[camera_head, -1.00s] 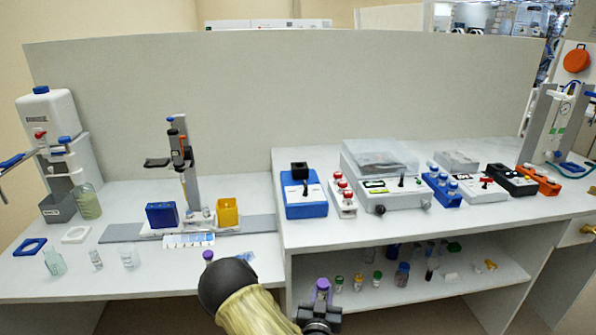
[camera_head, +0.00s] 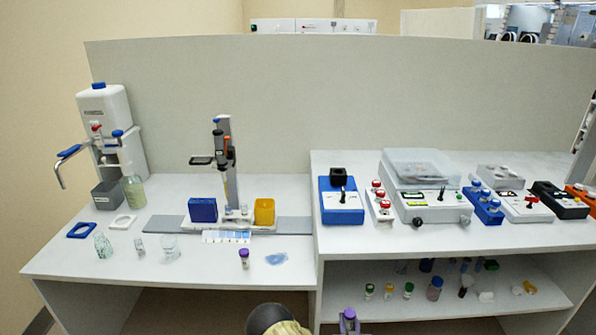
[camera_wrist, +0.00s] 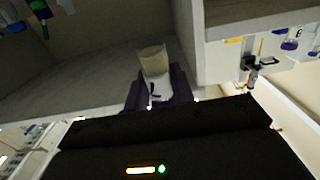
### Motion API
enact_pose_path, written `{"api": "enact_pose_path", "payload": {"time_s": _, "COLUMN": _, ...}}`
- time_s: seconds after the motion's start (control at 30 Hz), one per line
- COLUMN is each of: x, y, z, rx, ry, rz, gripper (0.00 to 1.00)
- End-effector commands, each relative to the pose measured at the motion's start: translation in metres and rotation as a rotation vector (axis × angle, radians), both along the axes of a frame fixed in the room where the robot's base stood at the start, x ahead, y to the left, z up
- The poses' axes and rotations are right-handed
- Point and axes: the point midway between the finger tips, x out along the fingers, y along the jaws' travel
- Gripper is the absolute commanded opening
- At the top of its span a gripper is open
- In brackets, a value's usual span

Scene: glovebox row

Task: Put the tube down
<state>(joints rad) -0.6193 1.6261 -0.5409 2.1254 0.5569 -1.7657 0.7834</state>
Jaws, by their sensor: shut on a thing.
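A tube with a purple cap (camera_head: 348,314) is in my gripper (camera_head: 348,328), low at the bottom edge of the head view, in front of the lower shelf. In the wrist view my gripper (camera_wrist: 158,92) is shut on the tube (camera_wrist: 153,62), whose pale, translucent end stands out beyond the dark fingers. Most of the gripper is cut off in the head view. Another purple-capped tube (camera_head: 244,258) stands upright on the left bench, apart from my gripper.
The left bench (camera_head: 200,278) has bare room along its front edge. A blue film-like patch (camera_head: 290,258), a pipette stand (camera_head: 229,165) and several glass vessels are on it. The raised right bench (camera_head: 345,242) has a shelf with small bottles below.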

Motion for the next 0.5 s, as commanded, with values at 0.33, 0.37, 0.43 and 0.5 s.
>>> {"api": "enact_pose_path", "payload": {"time_s": 0.33, "x": -0.044, "y": 0.0, "z": 0.053, "rx": -0.006, "ry": 0.005, "rz": -0.001, "gripper": 0.02}}
{"api": "enact_pose_path", "payload": {"time_s": 0.37, "x": -0.047, "y": -0.001, "z": 0.057, "rx": -0.007, "ry": 0.004, "rz": 0.0, "gripper": 0.02}}
{"api": "enact_pose_path", "payload": {"time_s": 0.43, "x": -0.055, "y": -0.001, "z": 0.066, "rx": -0.008, "ry": -0.001, "rz": 0.002, "gripper": 0.02}}
{"api": "enact_pose_path", "payload": {"time_s": 0.5, "x": -0.06, "y": -0.001, "z": 0.073, "rx": -0.009, "ry": -0.006, "rz": 0.005, "gripper": 0.02}}
